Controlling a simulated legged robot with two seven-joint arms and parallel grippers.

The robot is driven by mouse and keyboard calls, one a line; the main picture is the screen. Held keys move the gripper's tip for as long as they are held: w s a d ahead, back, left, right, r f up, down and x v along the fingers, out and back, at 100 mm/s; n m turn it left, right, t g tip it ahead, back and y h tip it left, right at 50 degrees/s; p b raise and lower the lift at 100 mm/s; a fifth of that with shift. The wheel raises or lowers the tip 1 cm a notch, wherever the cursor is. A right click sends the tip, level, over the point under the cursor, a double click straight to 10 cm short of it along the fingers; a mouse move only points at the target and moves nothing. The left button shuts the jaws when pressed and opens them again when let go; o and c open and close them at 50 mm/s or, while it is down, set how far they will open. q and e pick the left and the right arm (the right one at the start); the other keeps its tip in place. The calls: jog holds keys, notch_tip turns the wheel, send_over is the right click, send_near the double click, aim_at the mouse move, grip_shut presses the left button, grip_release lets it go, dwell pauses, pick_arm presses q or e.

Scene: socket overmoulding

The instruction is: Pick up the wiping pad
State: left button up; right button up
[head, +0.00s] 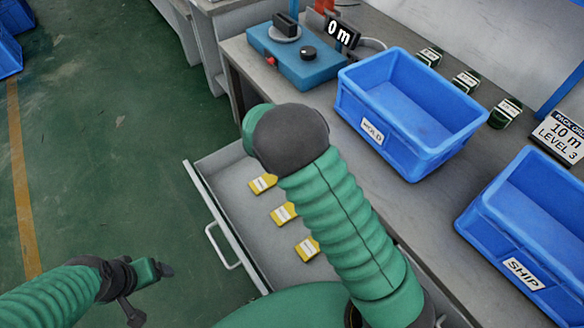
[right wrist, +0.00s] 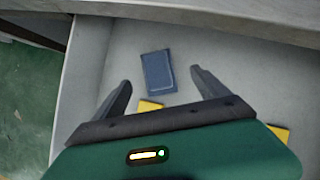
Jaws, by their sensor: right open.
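A dark blue rectangular pad (right wrist: 159,72), which looks like the wiping pad, lies flat on the pale floor of the open drawer (right wrist: 92,62) in the right wrist view. My right gripper (right wrist: 160,78) is open and empty. Its two fingers point toward the pad, one to each side in the picture, and do not appear to touch it. In the head view my right arm hides the pad and the right gripper. My left gripper (head: 160,270) hangs at lower left over the green floor, away from the drawer; its jaw opening is too small to judge.
Several yellow labelled pieces (head: 284,213) lie in the drawer, some close to the right gripper. The drawer's front wall (head: 207,205) stands out from the bench.

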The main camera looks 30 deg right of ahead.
jog(key=shift+x, duration=1.2)
jog(key=x, duration=0.1)
jog(key=b+x, duration=0.1)
jog(key=x, duration=0.1)
jog(key=b+x, duration=0.1)
jog(key=x, duration=0.1)
jog(key=shift+w+a+f, duration=0.15)
jog(key=shift+w+a, duration=0.15)
jog(key=shift+s, duration=0.1)
jog(key=shift+c, duration=0.5)
jog(key=c, duration=1.4)
jog(key=shift+r, duration=0.2)
